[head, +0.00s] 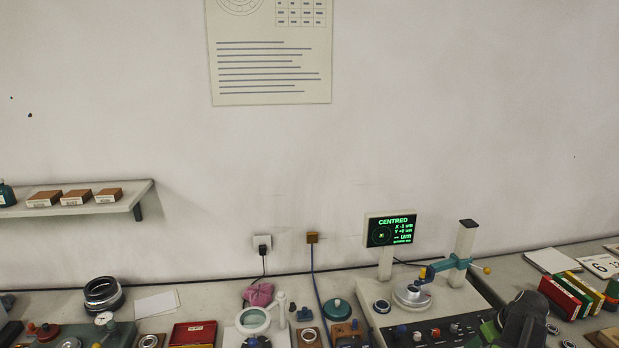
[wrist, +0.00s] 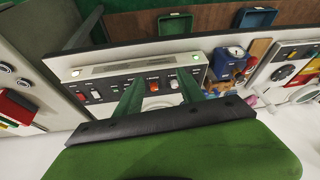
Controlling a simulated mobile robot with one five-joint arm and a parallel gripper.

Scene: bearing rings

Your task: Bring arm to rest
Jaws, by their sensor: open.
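My gripper shows in the wrist view (wrist: 161,90) as two green fingers standing apart. Nothing is held between them; a switch panel (wrist: 110,88) shows behind them. In the head view, part of my dark and green arm (head: 520,322) stands at the lower right, in front of the measuring machine (head: 440,302). The fingertips cannot be made out there. The machine's screen (head: 391,230) reads CENTRED in green. A silvery round part (head: 412,294) sits on the machine, with a blue and teal probe arm (head: 448,265) over it.
Red, yellow and green boxes (head: 572,295) stand right of my arm. Left along the bench are a dark ring stack (head: 103,294), a red tray (head: 193,334) and a white ring stand (head: 253,321). A wall shelf (head: 80,205) holds small brown boxes. The air above the bench is clear.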

